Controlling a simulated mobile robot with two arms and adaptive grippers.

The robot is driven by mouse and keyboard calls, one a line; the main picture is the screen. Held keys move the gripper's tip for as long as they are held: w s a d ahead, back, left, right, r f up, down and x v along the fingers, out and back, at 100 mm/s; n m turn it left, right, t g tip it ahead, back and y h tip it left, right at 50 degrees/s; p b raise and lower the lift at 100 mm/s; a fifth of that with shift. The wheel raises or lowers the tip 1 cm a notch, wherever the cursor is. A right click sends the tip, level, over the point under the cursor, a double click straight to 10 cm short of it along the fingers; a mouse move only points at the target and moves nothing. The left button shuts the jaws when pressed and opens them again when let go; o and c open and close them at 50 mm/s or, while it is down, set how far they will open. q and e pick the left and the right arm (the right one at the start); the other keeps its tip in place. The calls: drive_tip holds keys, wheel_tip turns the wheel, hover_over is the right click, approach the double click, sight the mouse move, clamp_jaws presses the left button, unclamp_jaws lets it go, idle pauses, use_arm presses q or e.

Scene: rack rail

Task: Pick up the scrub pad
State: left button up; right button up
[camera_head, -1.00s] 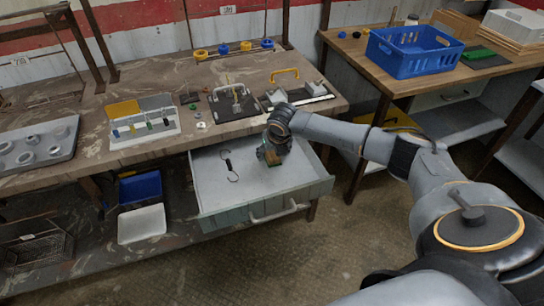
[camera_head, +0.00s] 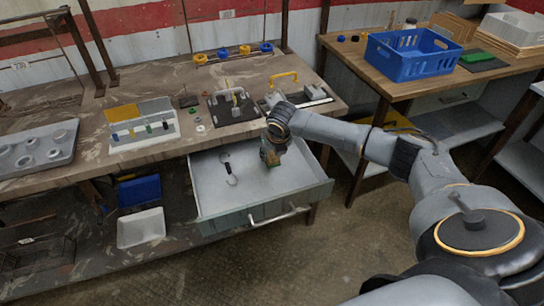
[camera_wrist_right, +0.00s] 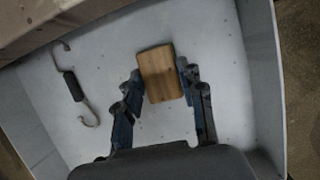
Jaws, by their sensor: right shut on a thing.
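My right gripper (camera_wrist_right: 160,74) is shut on a small brown rectangular block (camera_wrist_right: 160,74) with a wood-like grain, its fingertips against the two long sides. This block is the likely scrub pad, though its face looks like wood. In the head view, the right gripper (camera_head: 271,154) points down inside the open grey drawer (camera_head: 215,200), and the block (camera_head: 272,159) shows small between the fingers. I cannot tell whether it is clear of the drawer floor. My left gripper is not in view.
A hook with a black grip (camera_wrist_right: 72,88) lies in the drawer, left of the gripper. The drawer walls surround the gripper, and the workbench edge (camera_wrist_right: 40,20) is close. A blue crate (camera_head: 405,62) and a flat green thing (camera_head: 479,56) are on the right table.

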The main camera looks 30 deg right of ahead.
drive_tip(key=s+a+r, duration=0.9)
drive_tip(key=s+r, duration=0.1)
drive_tip(key=r, duration=0.1)
drive_tip(key=shift+a+r, duration=0.35)
